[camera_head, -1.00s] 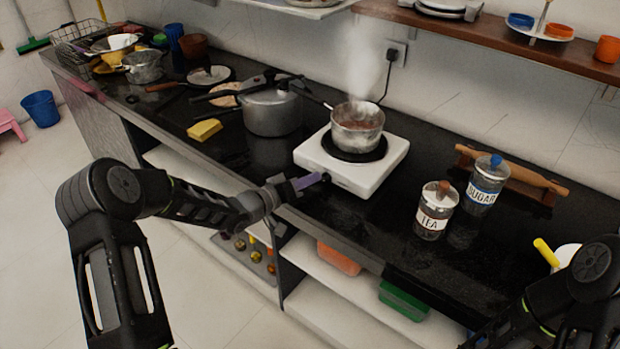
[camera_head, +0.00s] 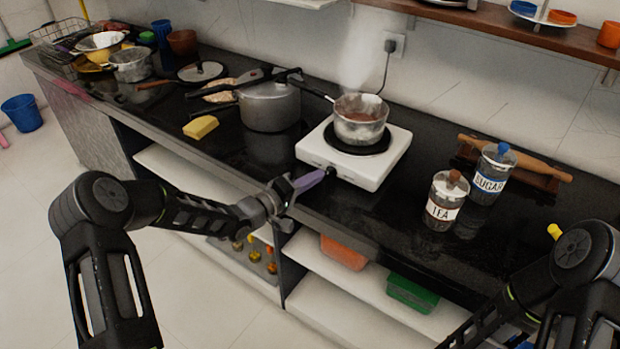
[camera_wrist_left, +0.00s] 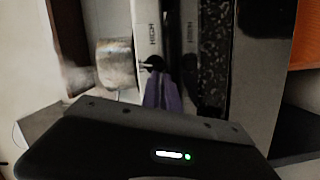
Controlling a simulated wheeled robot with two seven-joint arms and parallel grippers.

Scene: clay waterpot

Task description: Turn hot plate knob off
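The white hot plate (camera_head: 372,178) stands near the counter's front edge, with a steaming metal pot (camera_head: 360,122) on its dark burner. Its dark knob (camera_wrist_left: 153,63) shows in the left wrist view on the white front face, beside the word HIGH. My left gripper (camera_head: 320,175) reaches the hot plate's front from the left. Its purple fingers lie close together, with their tips at the knob; contact and any gap between the tips are unclear. The knob is mostly hidden in the head view. My right arm shows at lower right, but its gripper is out of view.
A pressure cooker (camera_head: 270,108) and a yellow block (camera_head: 200,127) stand left of the hot plate. The TEA jar (camera_head: 445,200) and SUGAR jar (camera_head: 491,174) stand to its right. Shelves (camera_head: 330,275) with containers lie below the counter edge. A cable (camera_head: 386,68) runs behind the pot.

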